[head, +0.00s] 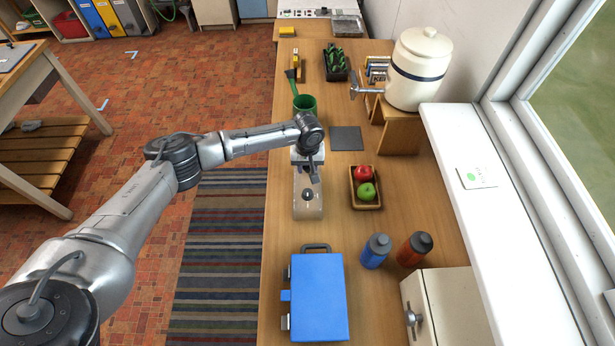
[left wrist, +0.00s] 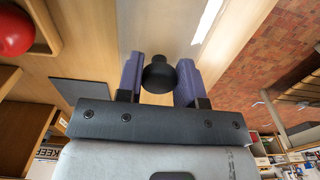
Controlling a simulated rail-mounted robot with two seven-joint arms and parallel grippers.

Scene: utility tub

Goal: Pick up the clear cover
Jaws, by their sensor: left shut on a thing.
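The clear cover (head: 308,210) is a long see-through lid with a round black knob, on the wooden counter in the head view. In the left wrist view, the cover (left wrist: 170,25) runs away beyond the knob as a pale translucent surface. My left gripper (head: 312,178) is over the cover and shut on its black knob (left wrist: 159,74), with one purple-grey finger on each side. I cannot tell whether the cover is lifted or still resting. My right gripper is not in view.
A wooden tray (head: 354,202) with a red and a green apple stands right of the cover. A blue case (head: 319,297) and two bottles are nearer.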

